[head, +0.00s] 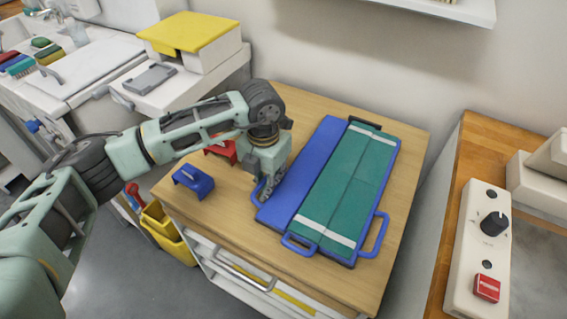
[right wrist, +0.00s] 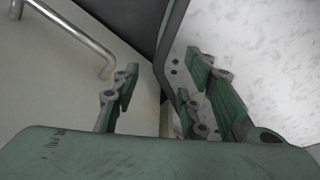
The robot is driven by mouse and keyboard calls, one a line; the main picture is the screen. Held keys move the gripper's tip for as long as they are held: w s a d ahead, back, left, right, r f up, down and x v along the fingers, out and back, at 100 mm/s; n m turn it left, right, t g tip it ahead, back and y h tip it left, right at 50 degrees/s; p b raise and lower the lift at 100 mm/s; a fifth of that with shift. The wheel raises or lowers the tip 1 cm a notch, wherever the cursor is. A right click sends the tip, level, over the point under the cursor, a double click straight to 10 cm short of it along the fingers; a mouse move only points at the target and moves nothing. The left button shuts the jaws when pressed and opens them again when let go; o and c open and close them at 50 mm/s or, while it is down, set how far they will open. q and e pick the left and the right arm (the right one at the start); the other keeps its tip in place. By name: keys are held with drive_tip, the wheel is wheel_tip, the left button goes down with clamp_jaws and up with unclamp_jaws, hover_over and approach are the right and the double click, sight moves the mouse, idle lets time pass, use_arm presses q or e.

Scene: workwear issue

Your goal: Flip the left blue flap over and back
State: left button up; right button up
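A folding board lies on a wooden-topped cabinet in the head view. Its left blue flap (head: 303,171) lies flat to the left of the green middle panel (head: 345,186), which has white strips across it. My left gripper (head: 266,194) points down at the flap's left edge, by its blue handle (head: 257,191). The fingers partly hide the handle, and I cannot tell whether they are closed on it. My right gripper (right wrist: 168,88) shows only in the right wrist view; its fingers are apart with nothing between them.
A blue block-like item (head: 193,181) and a red one (head: 222,150) lie left of the board, the red one close to my left arm. More blue handles (head: 376,236) stick out from the board. A control box (head: 478,250) stands on the right counter. The wooden top (head: 222,213) is bare in front.

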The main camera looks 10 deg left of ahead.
use_arm(q)
drive_tip(key=shift+s+d+r, duration=0.1)
drive_tip(key=shift+d+r, duration=0.05)
drive_tip(key=shift+d, duration=0.15)
wheel_tip(320, 180, up, 8)
drive_tip(key=p, duration=0.4)
drive_tip(key=shift+a, duration=0.15)
idle(0.6)
